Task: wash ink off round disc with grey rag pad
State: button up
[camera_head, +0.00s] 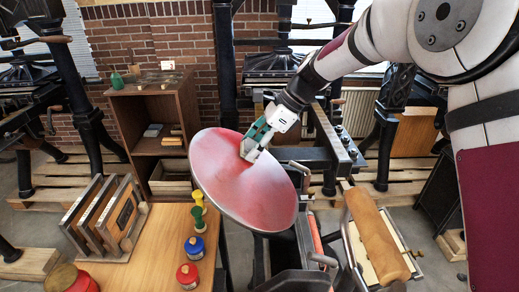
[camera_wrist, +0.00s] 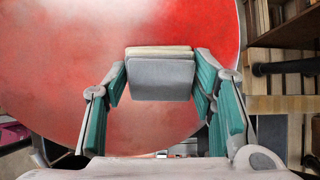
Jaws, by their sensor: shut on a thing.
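The round disc (camera_head: 227,178) is a large tilted metal plate on the press, its face smeared with red ink. In the wrist view the disc (camera_wrist: 60,60) is pale and cloudy pink at the left and middle, and stronger red at the upper right. My gripper (camera_head: 250,150) is at the disc's upper right part. In the wrist view my gripper (camera_wrist: 160,85) is shut on the grey rag pad (camera_wrist: 160,78), a block with a pale top edge. The pad lies against or very close to the disc face; I cannot tell exact contact.
A wooden table (camera_head: 160,235) at the lower left holds a rack (camera_head: 105,215), ink tins (camera_head: 194,246) and green and yellow handled tools (camera_head: 198,205). A wooden roller (camera_head: 375,235) stands right of the disc. A brown shelf (camera_head: 150,110) stands behind.

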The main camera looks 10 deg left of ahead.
aim_at(282, 198)
jog(key=shift+w+a+r+b, duration=0.15)
jog(key=shift+a+r, duration=0.3)
jog(key=shift+a, duration=0.3)
jog(key=shift+a+r+b, duration=0.15)
jog(key=shift+a+r, duration=0.35)
jog(key=shift+a, duration=0.2)
jog(key=shift+w+a+r+b, duration=0.15)
jog(key=shift+a+r, duration=0.3)
jog(key=shift+a, duration=0.3)
jog(key=s+p, duration=0.1)
jog(key=s+r+p, duration=0.1)
jog(key=s, duration=0.1)
jog(key=s+r+p, duration=0.1)
jog(key=s, duration=0.1)
jog(key=shift+a+p, duration=0.4)
jog(key=shift+s+a+r+p, duration=0.1)
jog(key=shift+s+p, duration=0.25)
jog(key=shift+s, duration=0.1)
jog(key=shift+s+a+r+p, duration=0.1)
jog(key=shift+s+p, duration=0.25)
jog(key=shift+s, duration=0.05)
jog(key=shift+w+f, duration=0.1)
jog(key=shift+d, duration=0.15)
